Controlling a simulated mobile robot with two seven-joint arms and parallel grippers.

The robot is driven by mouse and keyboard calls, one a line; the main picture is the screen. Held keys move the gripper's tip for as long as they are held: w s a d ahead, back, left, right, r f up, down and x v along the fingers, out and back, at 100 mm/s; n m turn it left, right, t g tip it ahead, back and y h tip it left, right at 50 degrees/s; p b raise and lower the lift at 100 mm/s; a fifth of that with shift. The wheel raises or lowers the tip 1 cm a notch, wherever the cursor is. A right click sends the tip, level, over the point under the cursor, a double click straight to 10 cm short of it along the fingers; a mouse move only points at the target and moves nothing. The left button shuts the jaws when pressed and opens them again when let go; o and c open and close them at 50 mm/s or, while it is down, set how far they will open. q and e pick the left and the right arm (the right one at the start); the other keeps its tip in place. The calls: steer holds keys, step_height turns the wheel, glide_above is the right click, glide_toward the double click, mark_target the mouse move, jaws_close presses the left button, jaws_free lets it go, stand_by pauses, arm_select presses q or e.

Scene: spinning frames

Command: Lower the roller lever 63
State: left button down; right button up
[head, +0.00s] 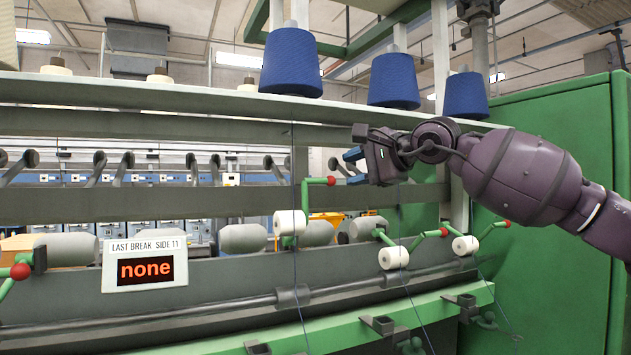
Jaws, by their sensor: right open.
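Several green roller levers with red knobs show in the head view; no number 63 is legible on any. One lever (305,195) stands upright above a white roller (290,222), its short handle pointing right to a red knob (331,181). Two levers to the right sit lower, with red knobs (443,232) and (506,223) beside white rollers (393,258) and (465,245). My right gripper (350,168) is open and empty, its blue-tipped fingers pointing left, just above and right of the upright lever's knob in the picture. My left gripper is out of view.
A sign (145,262) reads "LAST BREAK SIDE 11 none". Blue yarn cones (291,63) stand along the top. Grey rails (150,205) cross the frame, and thin threads hang down near the rollers. A green cabinet (555,200) stands at the right.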

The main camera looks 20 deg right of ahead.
mark_target(322, 180)
steer(key=p+x, duration=0.1)
steer(key=x, duration=0.8)
steer(key=shift+w+a+f, duration=0.15)
steer(key=shift+w+a, duration=0.05)
steer(key=shift+w, duration=0.1)
jaws_close()
